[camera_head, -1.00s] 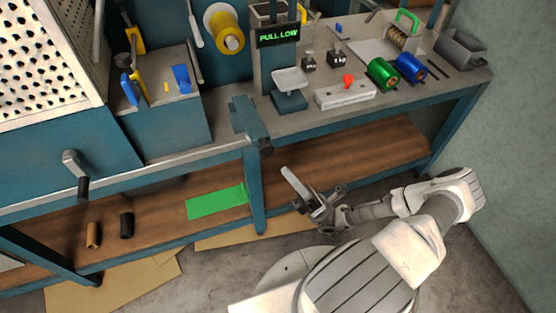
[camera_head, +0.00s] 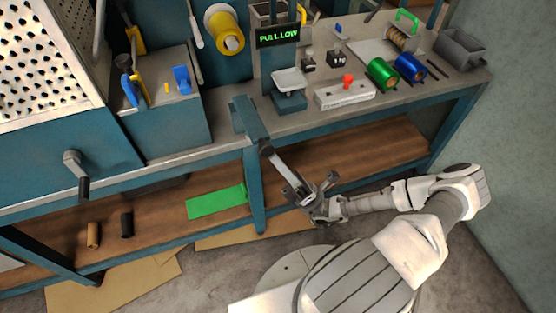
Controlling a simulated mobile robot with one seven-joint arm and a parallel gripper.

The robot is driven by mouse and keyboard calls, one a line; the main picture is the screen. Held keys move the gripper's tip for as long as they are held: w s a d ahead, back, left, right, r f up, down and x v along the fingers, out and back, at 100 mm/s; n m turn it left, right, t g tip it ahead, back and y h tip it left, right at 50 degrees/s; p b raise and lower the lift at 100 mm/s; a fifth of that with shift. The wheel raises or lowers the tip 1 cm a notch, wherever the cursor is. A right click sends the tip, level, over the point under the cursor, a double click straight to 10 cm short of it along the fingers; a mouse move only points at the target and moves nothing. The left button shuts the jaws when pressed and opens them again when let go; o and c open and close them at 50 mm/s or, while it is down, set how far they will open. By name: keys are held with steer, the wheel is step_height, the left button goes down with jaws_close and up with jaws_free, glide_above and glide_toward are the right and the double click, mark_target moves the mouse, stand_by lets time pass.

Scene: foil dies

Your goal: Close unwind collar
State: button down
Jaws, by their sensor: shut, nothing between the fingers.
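A yellow roll (camera_head: 226,30) is mounted on the blue back panel at the top left of centre. It is probably at the unwind, but its collar is too small to tell apart or judge open or shut. My gripper (camera_head: 271,157) is shut and empty. It points up and left, in front of the bench's front edge. Its tip is close to the dark knob of a blue bracket (camera_head: 246,118); I cannot tell whether they touch. The gripper is well below and to the right of the yellow roll.
A small scale (camera_head: 289,88), a grey block with a red knob (camera_head: 345,92), green (camera_head: 381,72) and blue (camera_head: 409,67) rolls stand on the bench. A crank (camera_head: 75,172) juts out at left. The lower shelf holds a green sheet (camera_head: 216,202).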

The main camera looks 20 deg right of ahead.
steer(key=w+r+m+t+h+p, duration=0.25)
steer(key=r+m+h+p, duration=0.55)
steer(key=p, duration=0.4)
steer(key=w+r+m+t+h+p, duration=0.2)
steer(key=w+r+m+h+p, duration=0.3)
steer(key=r+p, duration=0.55)
steer(key=w+r+h+p, duration=0.1)
steer(key=w+r+p, duration=0.1)
steer(key=w+p, duration=0.2)
steer(key=w+r+m+g+h+p, duration=0.1)
steer(key=w+r+p, duration=0.2)
steer(key=w, duration=0.6)
steer(key=shift+r+m+p, duration=0.2)
steer(key=shift+m+p, duration=0.1)
steer(key=shift+p, duration=0.35)
